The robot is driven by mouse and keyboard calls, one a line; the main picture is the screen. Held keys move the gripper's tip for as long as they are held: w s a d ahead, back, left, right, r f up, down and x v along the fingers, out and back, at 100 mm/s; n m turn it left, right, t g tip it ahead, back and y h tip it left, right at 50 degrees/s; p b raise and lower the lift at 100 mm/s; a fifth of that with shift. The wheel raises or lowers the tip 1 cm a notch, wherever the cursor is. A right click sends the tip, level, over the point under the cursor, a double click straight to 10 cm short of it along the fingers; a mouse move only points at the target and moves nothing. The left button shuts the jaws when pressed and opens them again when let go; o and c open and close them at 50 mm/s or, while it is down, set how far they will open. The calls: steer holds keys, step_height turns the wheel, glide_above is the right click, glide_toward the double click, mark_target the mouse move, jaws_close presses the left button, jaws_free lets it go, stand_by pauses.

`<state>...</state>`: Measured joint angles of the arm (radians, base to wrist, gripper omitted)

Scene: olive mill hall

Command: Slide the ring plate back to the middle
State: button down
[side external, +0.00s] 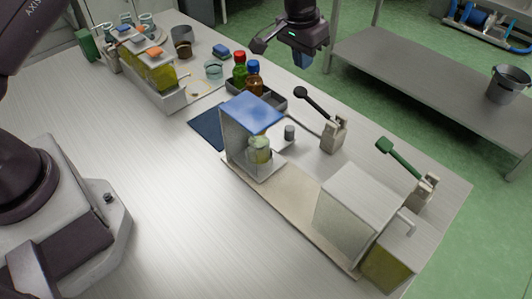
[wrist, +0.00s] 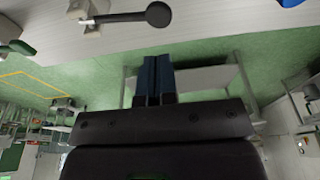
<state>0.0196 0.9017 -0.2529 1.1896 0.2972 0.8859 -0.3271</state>
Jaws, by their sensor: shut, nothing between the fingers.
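My gripper (side external: 301,62) hangs at the top of the side view, high and beyond the back edge of the bench. Its two blue fingers are together and empty in the wrist view (wrist: 156,75). I cannot single out the ring plate with certainty. A blue-topped stand (side external: 251,111) stands mid-bench, with a glass jar (side external: 260,150) of yellowish liquid in its bay. A small grey knob (side external: 290,132) stands on a pale plate right beside that bay. No ring is clear there.
A black-handled lever (side external: 315,105) and a green-handled lever (side external: 401,160) rise along the back edge. A white box (side external: 358,205) stands right of the stand. The front of the bench (side external: 160,215) is clear.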

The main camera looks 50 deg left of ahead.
mark_target(290, 128)
steer(key=c, duration=1.6)
jaws_free()
steer(key=shift+a, duration=0.15)
steer(key=o, duration=0.4)
steer(key=shift+s+f, duration=0.15)
steer(key=shift+c, duration=0.2)
steer(key=o, duration=0.3)
steer(key=s+d+m, duration=0.1)
steer(key=m, duration=0.2)
steer(key=s+d+f+m+g, duration=0.1)
steer(key=s+m, duration=0.1)
steer(key=m, duration=0.1)
steer(key=s+d+m+g, duration=0.1)
steer(key=s+m, duration=0.1)
steer(key=m, duration=0.1)
steer(key=shift+s+d+f+m, duration=0.15)
steer(key=shift+s+d+m, duration=0.05)
steer(key=shift+m, duration=0.1)
steer(key=shift+o, duration=0.2)
steer(key=f+m, duration=0.1)
steer(key=f, duration=0.3)
steer(key=f+m, duration=0.1)
steer(key=f, duration=0.3)
steer(key=f+m, duration=0.1)
steer(key=f, duration=0.4)
steer(key=shift+s, duration=0.3)
